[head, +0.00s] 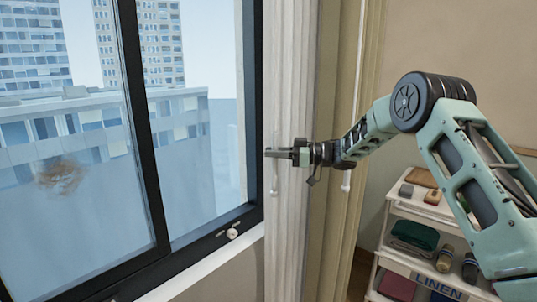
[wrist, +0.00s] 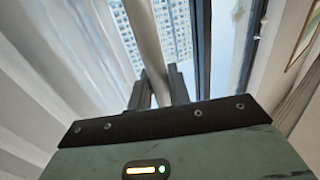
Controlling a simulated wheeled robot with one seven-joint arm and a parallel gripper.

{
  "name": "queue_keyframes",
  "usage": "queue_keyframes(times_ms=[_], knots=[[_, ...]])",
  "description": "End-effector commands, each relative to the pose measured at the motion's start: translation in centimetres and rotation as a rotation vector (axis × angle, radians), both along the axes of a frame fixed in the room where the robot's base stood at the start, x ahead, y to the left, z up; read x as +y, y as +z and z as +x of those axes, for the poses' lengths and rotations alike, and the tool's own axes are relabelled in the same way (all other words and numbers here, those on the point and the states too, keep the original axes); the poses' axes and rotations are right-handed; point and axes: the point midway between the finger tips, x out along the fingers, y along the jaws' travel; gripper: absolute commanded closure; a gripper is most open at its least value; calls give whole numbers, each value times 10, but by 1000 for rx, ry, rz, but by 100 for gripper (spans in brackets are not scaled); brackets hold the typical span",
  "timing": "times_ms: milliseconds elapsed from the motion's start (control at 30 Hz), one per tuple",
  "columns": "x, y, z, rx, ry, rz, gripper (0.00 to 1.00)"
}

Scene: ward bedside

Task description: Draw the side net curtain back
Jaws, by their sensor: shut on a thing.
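The white net curtain (head: 289,225) hangs gathered in a narrow upright bundle at the right side of the window in the head view. Pale folds of cloth (wrist: 55,75) fill the left of the wrist view. A slim pale draw wand (head: 274,180) hangs at the net's left edge, its lower end showing below my fingers. My gripper (head: 275,153) reaches in from the right across the net. In the wrist view my gripper (wrist: 157,88) is shut on the wand (wrist: 146,42), one finger on each side. The wand's top is out of view.
The dark-framed window (head: 140,130) fills the left, with a latch (head: 232,234) on its lower frame. A linen trolley (head: 455,284) with folded cloth and jars stands at lower right, below my arm.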

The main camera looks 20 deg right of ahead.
Motion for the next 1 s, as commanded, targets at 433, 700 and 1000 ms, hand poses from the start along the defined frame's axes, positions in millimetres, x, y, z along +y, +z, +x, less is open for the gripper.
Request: queue_keyframes(times_ms=[433, 700, 1000], knots=[[0, 2, 1, -3, 0, 2, 61], [-1, 1, 0, -2, 0, 1, 61], [-40, -2, -16, -2, -3, 0, 61]])
